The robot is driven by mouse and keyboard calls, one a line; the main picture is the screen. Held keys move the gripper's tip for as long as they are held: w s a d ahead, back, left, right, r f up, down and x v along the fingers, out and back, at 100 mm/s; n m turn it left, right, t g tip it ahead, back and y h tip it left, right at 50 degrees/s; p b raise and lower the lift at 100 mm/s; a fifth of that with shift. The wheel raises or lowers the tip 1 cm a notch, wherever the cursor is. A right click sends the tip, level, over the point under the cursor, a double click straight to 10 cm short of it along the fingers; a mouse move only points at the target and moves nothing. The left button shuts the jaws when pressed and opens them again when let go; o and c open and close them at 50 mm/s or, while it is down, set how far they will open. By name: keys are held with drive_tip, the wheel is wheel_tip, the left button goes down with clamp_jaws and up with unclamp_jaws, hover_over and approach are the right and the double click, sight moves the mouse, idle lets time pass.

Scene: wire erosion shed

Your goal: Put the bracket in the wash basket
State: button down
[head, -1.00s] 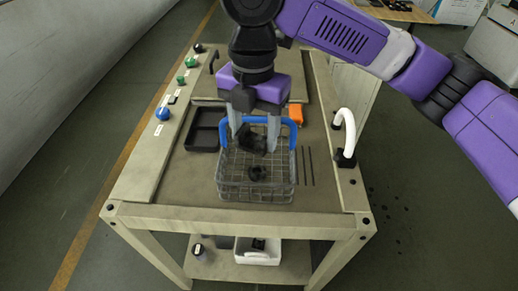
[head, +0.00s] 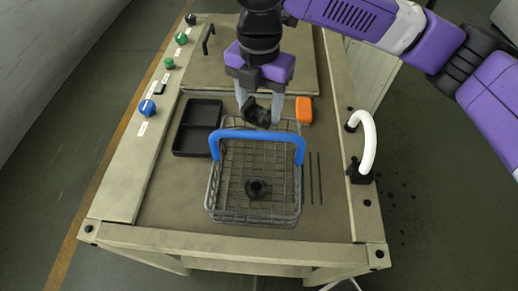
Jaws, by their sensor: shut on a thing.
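The wash basket (head: 211,190) is a grey wire basket with a blue handle (head: 257,135), standing upright on the table. A small round black part (head: 257,188) lies inside it. My gripper (head: 258,108) is shut on the bracket (head: 257,113), a dark, blocky piece. It holds the bracket up at the basket's far end, behind the blue handle in the picture. The bracket's exact height and whether it is over the basket's far rim are hard to tell. The fingers partly hide the bracket.
Coloured knobs line the table's left edge.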

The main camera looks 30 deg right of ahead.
sight(259, 155)
wheel_tip(259, 155, down, 15)
drive_tip(key=shift+r+p, duration=0.1)
drive_tip(key=shift+p, duration=0.2)
drive_tip(key=shift+f, duration=0.2)
drive_tip(key=shift+c, duration=2.4)
unclamp_jaws()
wheel_tip(259, 155, up, 12)
drive_tip(key=shift+r, duration=0.15)
